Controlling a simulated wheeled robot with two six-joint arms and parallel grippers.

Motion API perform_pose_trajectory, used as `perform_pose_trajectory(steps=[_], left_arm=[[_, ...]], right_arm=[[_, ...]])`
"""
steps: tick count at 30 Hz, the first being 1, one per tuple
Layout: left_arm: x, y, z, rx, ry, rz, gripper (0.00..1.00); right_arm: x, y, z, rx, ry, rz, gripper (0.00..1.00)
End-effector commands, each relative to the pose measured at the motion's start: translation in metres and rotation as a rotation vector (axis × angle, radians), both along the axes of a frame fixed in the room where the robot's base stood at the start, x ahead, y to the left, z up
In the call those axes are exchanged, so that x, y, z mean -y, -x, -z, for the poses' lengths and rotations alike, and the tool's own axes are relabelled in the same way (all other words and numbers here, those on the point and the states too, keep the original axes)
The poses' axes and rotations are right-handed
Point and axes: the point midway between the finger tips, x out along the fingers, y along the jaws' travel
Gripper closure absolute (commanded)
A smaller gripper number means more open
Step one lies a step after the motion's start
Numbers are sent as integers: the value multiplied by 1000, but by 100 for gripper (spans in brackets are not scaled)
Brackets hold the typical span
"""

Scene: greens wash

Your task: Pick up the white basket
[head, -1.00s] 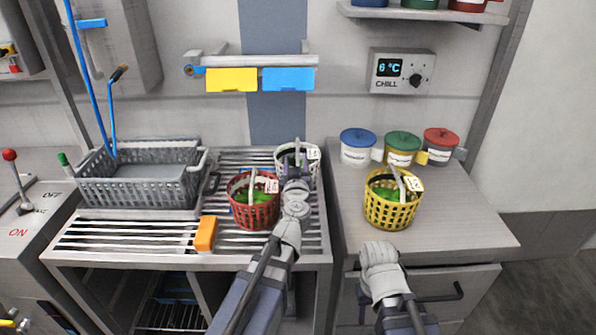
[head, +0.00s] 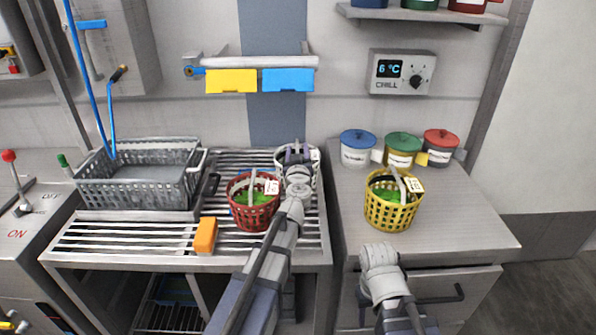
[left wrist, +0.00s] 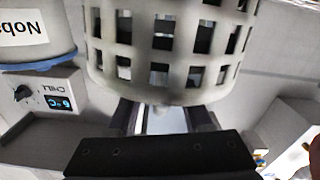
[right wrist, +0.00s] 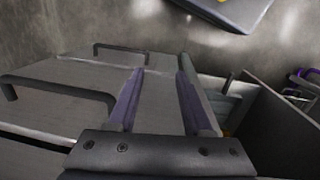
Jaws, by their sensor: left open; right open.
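The white basket (head: 280,158) stands upright on the slatted rack, behind the red basket. My left gripper (head: 297,154) is open at its near side and hides part of it. In the left wrist view the white basket (left wrist: 180,72) fills the top, its lattice wall just beyond the open left fingers (left wrist: 165,116). I see nothing held between them, and cannot tell whether they touch the basket. My right gripper (right wrist: 158,92) is open and empty, low in front of the right-hand counter.
The red basket (head: 252,217) with greens stands close by my left arm. A yellow basket (head: 391,212) with greens stands on the right counter (head: 460,225), before several lidded tubs. A grey crate (head: 137,192) and an orange block (head: 205,235) lie left.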

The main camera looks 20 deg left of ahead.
Motion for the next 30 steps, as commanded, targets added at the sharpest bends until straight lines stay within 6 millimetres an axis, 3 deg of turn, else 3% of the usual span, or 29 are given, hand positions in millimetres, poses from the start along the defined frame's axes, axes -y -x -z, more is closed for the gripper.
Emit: perform_pose_trajectory(steps=[2, 8, 21, 30], left_arm=[[-2, -9, 0, 0, 0, 0, 50], [-2, -8, 0, 0, 0, 1, 50], [-2, -8, 0, 0, 0, 0, 99], [-3, -8, 0, 0, 0, 0, 100]], right_arm=[[0, 0, 0, 0, 0, 0, 50], [0, 0, 0, 0, 0, 0, 50], [0, 0, 0, 0, 0, 0, 50], [0, 0, 0, 0, 0, 0, 50]])
